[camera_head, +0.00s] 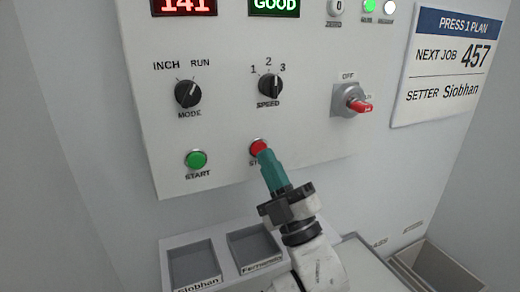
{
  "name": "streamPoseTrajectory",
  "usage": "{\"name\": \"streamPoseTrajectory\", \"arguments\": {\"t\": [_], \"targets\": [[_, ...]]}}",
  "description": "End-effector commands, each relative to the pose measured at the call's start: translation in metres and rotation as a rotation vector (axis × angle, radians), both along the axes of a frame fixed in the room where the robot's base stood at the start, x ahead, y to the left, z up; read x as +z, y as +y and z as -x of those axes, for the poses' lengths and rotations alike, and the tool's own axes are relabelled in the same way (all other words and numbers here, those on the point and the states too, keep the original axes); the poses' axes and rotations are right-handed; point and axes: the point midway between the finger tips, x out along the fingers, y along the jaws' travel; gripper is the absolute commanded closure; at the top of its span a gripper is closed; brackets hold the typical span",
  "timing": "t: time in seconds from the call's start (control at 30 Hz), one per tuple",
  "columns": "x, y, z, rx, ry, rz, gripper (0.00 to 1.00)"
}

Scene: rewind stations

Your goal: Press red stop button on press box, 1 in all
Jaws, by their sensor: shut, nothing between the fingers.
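The press box (225,125) is a light panel on the wall. Its red stop button (258,146) sits at the lower middle, to the right of the green start button (196,160). My gripper (264,154) is shut and empty, with its teal fingers pointing up at the stop button. The fingertips overlap the button's lower edge and hide part of its label. I cannot tell whether they touch the button or how far it is pushed in.
Above are the mode knob (188,94), the speed knob (270,86) and a red-handled switch (352,102). A two-compartment tray (221,262) with name labels is below. A plan sign (445,65) hangs at right, and an open bin (440,270) stands at lower right.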

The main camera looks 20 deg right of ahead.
Motion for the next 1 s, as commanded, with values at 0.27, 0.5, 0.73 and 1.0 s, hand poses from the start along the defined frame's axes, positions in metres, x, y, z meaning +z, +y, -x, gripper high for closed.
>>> {"name": "streamPoseTrajectory", "arguments": {"t": [0.27, 0.5, 0.73, 1.0], "targets": [[0.0000, 0.0000, 0.0000, 0.000, 0.000, 0.000, 1.00], [0.0000, 0.0000, 0.0000, 0.000, 0.000, 0.000, 1.00], [-0.0004, 0.0000, -0.0009, 0.000, 0.000, 0.000, 1.00], [0.0002, 0.0000, -0.0081, 0.000, -0.001, 0.000, 1.00]]}}
